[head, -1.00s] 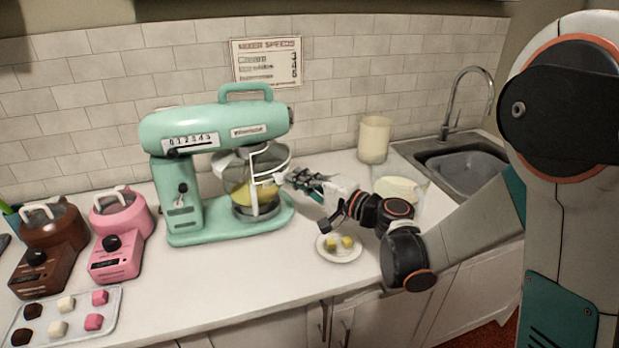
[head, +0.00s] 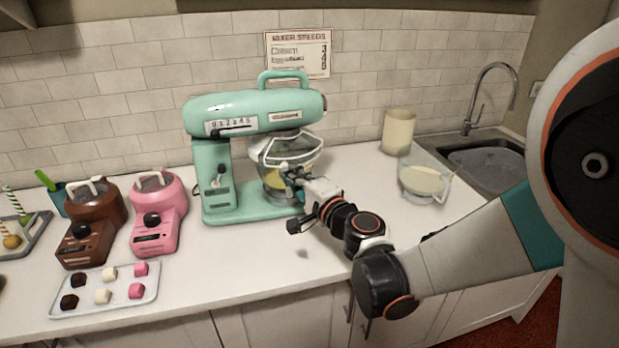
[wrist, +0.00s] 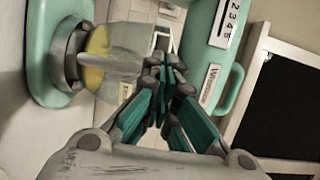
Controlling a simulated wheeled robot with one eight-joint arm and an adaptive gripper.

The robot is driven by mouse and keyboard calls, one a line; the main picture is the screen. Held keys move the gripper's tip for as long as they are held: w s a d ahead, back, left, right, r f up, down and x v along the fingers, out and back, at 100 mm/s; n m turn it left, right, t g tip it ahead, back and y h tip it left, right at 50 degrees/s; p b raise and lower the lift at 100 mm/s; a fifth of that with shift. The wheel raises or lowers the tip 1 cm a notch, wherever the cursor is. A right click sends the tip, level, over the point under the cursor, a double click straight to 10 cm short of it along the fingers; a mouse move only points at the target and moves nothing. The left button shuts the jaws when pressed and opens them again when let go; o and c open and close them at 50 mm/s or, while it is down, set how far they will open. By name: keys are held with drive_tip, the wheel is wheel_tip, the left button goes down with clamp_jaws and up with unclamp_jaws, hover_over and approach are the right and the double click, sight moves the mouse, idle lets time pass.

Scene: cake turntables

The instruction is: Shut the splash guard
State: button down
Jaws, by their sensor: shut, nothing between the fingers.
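The mint-green stand mixer (head: 210,150) stands on the counter with its metal bowl of yellow batter (head: 273,180) under the head. The clear splash guard with a white rim (head: 285,148) sits around the top of the bowl, under the mixer head. In the wrist view the guard (wrist: 128,45) is a pale clear band beside the yellow batter. My gripper (head: 290,174) is shut and empty at the front right of the bowl, just below the guard's rim. Its teal fingers (wrist: 166,68) meet close to the guard; I cannot tell whether they touch it.
A glass jug of cream (head: 423,182) and a beige canister (head: 398,132) stand right of the mixer, by the sink (head: 485,160). Pink (head: 157,215) and brown (head: 92,220) small machines and a tray of cubes (head: 120,300) are at left.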

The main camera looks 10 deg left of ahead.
drive_tip(key=shift+s+a, duration=0.25)
drive_tip(key=shift+a, duration=0.8)
drive_tip(key=shift+s+a, duration=0.25)
drive_tip(key=shift+a, duration=0.75)
drive_tip(key=shift+d, duration=0.1)
